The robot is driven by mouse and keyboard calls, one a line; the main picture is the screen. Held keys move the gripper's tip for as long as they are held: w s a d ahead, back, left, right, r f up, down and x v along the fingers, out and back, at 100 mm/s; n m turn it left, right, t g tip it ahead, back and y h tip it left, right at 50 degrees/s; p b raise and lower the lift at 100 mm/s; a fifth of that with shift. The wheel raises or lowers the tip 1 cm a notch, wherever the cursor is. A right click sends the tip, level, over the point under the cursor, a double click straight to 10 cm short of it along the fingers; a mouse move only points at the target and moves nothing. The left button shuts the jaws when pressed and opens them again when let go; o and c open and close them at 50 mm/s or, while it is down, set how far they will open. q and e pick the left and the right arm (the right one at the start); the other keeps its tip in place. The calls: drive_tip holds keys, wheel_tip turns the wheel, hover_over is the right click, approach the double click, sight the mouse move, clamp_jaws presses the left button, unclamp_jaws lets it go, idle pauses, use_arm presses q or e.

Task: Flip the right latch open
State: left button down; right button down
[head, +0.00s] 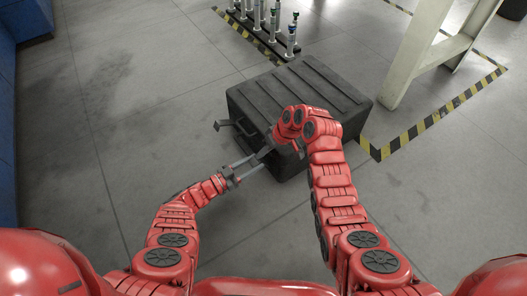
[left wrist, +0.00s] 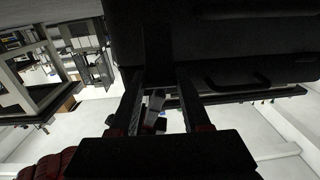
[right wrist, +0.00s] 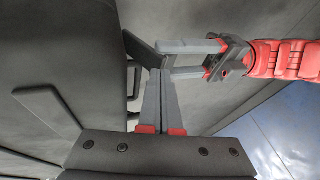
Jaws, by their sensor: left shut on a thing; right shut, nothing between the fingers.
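The black case (head: 300,90) stands on the floor in front of me. A dark flat latch sticks out from its front, next to my grippers; it shows in the right wrist view (right wrist: 145,50) and the left wrist view (left wrist: 157,45). My left gripper (head: 255,160) has its fingers on either side of this latch and is shut on it. My right gripper (right wrist: 162,75) is shut and empty, its tips close to the latch and the left fingers; whether they touch is unclear. My right arm partly hides this area in the head view. Another latch (head: 222,125) sticks out at the left.
A carry handle (left wrist: 235,78) is on the case front. A rack of several upright tools (head: 262,25) stands behind the case. A pale metal frame (head: 415,50) and a yellow-black floor stripe (head: 430,122) lie to the right. Open floor (head: 100,110) is at the left.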

use_arm(q)
drive_tip(key=shift+d+f, duration=0.1)
drive_tip(key=shift+f, duration=0.05)
use_arm(e)
drive_tip(key=shift+f, duration=0.1)
use_arm(q)
drive_tip(key=shift+d, duration=0.1)
use_arm(e)
drive_tip(key=shift+s+a+f, duration=0.35)
drive_tip(key=shift+s+a, duration=0.15)
use_arm(q)
drive_tip(key=c, duration=0.7)
unclamp_jaws()
drive_tip(key=shift+o, duration=1)
use_arm(e)
drive_tip(key=shift+f, duration=0.15)
use_arm(q)
drive_tip(key=shift+o, duration=0.7)
use_arm(e)
drive_tip(key=shift+w, duration=0.1)
